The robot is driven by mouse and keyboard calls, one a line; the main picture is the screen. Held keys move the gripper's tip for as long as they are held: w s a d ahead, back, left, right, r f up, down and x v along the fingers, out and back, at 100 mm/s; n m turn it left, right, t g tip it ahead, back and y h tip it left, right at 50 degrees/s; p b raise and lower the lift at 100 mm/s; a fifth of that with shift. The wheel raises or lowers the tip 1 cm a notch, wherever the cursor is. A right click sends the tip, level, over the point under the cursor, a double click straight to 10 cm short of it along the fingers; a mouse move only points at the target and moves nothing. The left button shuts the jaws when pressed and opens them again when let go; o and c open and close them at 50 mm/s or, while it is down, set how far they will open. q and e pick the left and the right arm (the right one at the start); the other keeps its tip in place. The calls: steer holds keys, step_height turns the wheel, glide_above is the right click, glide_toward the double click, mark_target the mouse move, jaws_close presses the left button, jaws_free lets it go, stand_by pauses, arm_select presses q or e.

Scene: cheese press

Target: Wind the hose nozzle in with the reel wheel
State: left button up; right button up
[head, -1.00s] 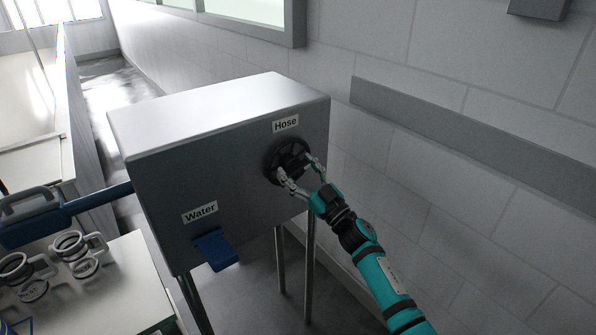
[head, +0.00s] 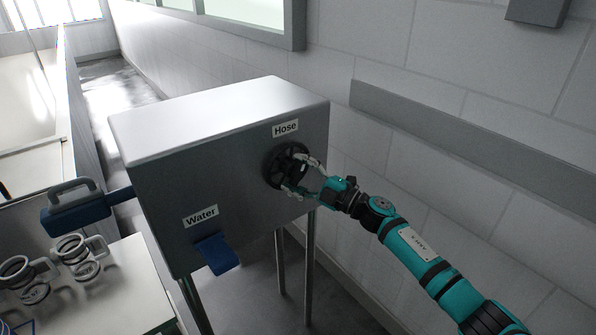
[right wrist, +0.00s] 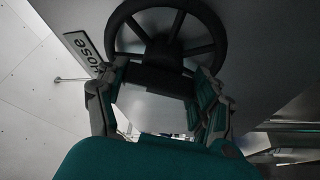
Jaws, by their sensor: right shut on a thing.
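The dark reel wheel (head: 271,166) is on the front of the steel box, below the "Hose" label. In the right wrist view the wheel (right wrist: 204,19) shows its rim and spokes, with a dark handle part (right wrist: 158,77) between my fingers. My right gripper (head: 305,177) is shut on the wheel's handle; in the right wrist view the gripper (right wrist: 160,82) has one finger on each side of it. The hose nozzle (head: 80,217), blue with a grey handle on top, sticks out left of the box on a blue hose (head: 121,194). My left gripper is not in view.
The steel box (head: 215,105) stands on thin legs. A blue lever (head: 217,253) sits under its "Water" label (head: 201,216). A white table (head: 105,295) with several clear handled vessels (head: 82,257) is below the nozzle. A wall (head: 450,130) with a grey rail is to the right.

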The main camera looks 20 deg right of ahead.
steer(key=shift+r+n+g+h+p, duration=0.1)
steer(key=shift+n+g+h+p, duration=0.4)
steer(key=shift+n, duration=1.3)
steer(key=o, duration=1.2)
steer(key=shift+c, duration=0.2)
steer(key=v, duration=1.2)
steer(key=shift+w, duration=0.15)
steer(key=shift+d, duration=0.15)
